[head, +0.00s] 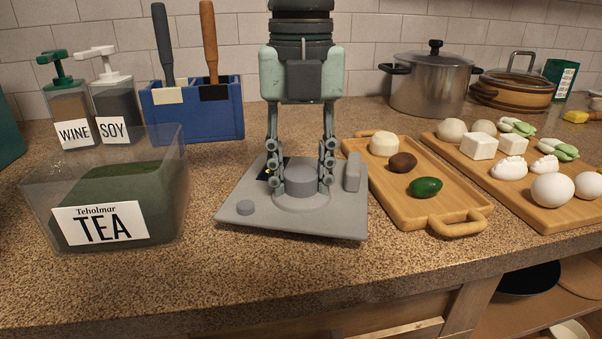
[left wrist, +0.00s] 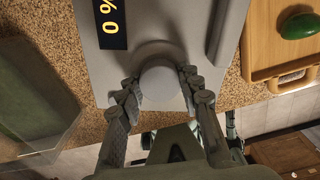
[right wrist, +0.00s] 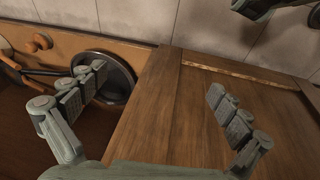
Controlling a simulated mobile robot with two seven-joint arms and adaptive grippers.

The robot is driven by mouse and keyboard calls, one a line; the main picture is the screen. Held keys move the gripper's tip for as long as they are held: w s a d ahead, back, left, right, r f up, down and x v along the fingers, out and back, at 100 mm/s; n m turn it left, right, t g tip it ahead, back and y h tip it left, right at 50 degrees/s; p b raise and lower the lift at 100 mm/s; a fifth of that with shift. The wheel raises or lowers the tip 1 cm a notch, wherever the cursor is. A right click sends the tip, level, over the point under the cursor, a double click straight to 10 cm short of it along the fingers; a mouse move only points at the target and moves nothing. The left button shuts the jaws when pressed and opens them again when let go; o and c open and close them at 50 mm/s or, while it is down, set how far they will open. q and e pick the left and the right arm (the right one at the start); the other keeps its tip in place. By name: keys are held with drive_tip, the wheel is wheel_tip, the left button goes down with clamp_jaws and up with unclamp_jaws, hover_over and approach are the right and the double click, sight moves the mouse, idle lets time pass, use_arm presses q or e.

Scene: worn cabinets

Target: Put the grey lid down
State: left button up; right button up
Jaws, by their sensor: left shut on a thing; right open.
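The grey lid (head: 320,222) is a flat, squarish slab with a round knob in the middle, a small round button, a raised bar and a black display. It lies level at the counter's middle; I cannot tell whether its underside touches the counter. My left gripper (head: 301,182) points down and is shut on the knob. The left wrist view shows the lid (left wrist: 150,30) with the knob between both fingers. My right gripper (right wrist: 156,80) is open and empty, in front of a wooden cabinet door (right wrist: 175,120); it is not in the head view.
The open, clear tea box (head: 175,200) stands left of the lid. A wooden tray (head: 395,205) with food is close on the right, a second board (head: 480,172) beyond it. A blue holder (head: 215,127) stands behind. The counter (head: 240,260) in front is clear.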

sight(301, 173)
use_arm(q)
drive_tip(key=o, duration=1)
drive_tip(key=shift+o, duration=0.7)
drive_tip(key=shift+r, duration=0.15)
drive_tip(key=shift+r+p, duration=0.3)
wheel_tip(301, 173, up, 12)
drive_tip(key=shift+f, duration=0.25)
use_arm(e)
drive_tip(key=shift+s+f, duration=0.3)
drive_tip(key=shift+f, duration=0.15)
